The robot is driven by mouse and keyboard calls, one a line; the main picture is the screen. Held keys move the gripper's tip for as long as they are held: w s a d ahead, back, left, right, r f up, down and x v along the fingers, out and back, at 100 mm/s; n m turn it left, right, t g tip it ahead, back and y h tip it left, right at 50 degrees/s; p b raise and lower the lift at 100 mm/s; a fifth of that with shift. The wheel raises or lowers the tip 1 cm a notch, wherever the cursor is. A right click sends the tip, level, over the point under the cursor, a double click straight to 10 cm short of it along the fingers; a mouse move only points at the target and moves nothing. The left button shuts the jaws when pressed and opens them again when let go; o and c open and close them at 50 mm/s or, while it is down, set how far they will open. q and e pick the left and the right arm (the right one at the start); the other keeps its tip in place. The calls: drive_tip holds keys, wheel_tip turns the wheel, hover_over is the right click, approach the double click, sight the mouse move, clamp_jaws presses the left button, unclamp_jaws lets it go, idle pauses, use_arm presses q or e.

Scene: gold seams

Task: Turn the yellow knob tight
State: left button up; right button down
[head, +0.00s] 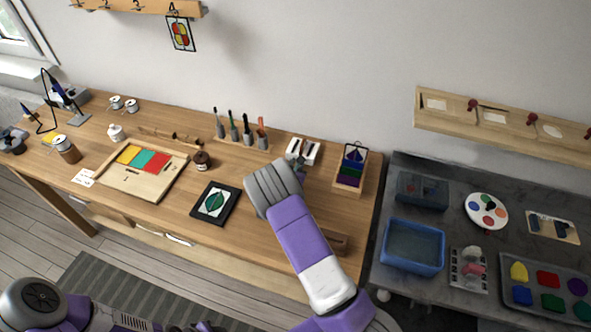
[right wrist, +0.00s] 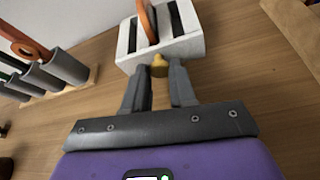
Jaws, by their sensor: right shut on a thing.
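The yellow knob (right wrist: 159,70) is small and sits on the front face of a white block (right wrist: 185,42) with dark slots in its top. In the right wrist view the fingertips of my right gripper (right wrist: 160,78) are around the knob and shut on it. In the head view the white block (head: 303,150) stands near the back of the wooden table; my right arm reaches up to it and hides the knob. My left gripper does not show clearly; only parts of my left arm are at the bottom left of the head view.
A rack of upright tools (head: 240,140) stands left of the block, and a wooden box with dark cards (head: 350,168) stands right. A black framed picture (head: 215,203) lies in front. A grey side table (head: 440,200) holds a blue bin (head: 412,264).

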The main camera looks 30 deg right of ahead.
drive_tip(key=shift+m+t+b, duration=0.3)
drive_tip(key=shift+m+b, duration=0.1)
drive_tip(key=shift+b, duration=0.3)
drive_tip(key=c, duration=1.2)
unclamp_jaws()
drive_tip(key=shift+s, duration=0.1)
drive_tip(key=v, duration=0.7)
drive_tip(key=shift+s+a+r+p, duration=0.1)
drive_tip(key=shift+s+r+p, duration=0.05)
drive_tip(key=shift+p, duration=0.25)
